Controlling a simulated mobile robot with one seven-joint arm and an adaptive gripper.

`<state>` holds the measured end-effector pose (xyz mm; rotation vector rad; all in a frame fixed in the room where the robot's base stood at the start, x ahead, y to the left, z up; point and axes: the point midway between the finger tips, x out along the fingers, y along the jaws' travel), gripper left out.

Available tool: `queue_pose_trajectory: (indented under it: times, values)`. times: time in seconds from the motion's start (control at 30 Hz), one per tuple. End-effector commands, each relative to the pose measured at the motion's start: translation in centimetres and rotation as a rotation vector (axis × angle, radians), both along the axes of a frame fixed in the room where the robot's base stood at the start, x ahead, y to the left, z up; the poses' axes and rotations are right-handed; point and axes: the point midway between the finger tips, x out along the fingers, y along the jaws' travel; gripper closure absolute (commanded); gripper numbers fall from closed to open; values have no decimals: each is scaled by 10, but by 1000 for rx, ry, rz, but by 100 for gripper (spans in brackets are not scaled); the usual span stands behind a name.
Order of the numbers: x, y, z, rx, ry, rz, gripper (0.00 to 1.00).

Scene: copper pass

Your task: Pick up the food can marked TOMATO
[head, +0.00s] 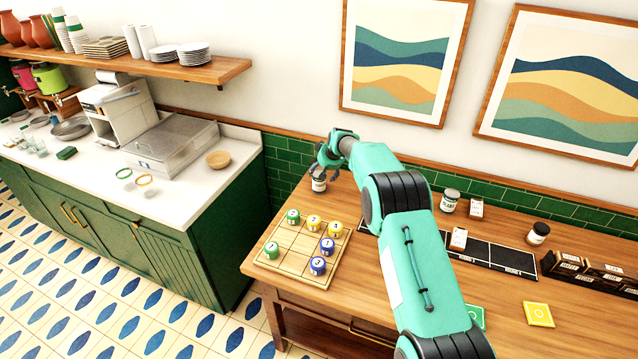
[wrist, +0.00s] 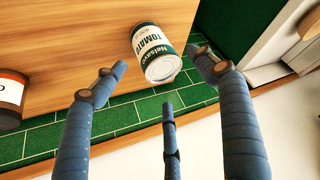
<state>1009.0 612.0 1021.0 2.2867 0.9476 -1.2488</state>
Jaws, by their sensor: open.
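The food can (wrist: 155,55) is white and dark green, and its label reads TOMATO in the wrist view. It stands on the wooden counter, and in the head view it shows as a small can (head: 319,185) near the back left end. My gripper (head: 326,166) is just above and beside it, partly covering it. In the wrist view the spread dark blue fingers of my gripper (wrist: 162,82) are open and empty. The can lies beyond the fingertips, roughly centred between the two outer ones, with no clear contact.
Another can with an orange-banded label (wrist: 10,98) stands left in the wrist view. A wooden game board (head: 285,262) with several coloured pieces lies in front. A dark labelled strip (head: 484,250), jars and a small rack (head: 590,275) are to the right. Green wall tiles (head: 285,163) run behind.

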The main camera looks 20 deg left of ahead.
Motion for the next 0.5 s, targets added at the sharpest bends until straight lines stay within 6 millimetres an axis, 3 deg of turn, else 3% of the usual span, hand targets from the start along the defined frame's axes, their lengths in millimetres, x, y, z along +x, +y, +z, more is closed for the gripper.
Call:
queue_pose_trajectory:
  times: [0.5]
  values:
    - [12, 15, -26, -1, 1, 0, 29]
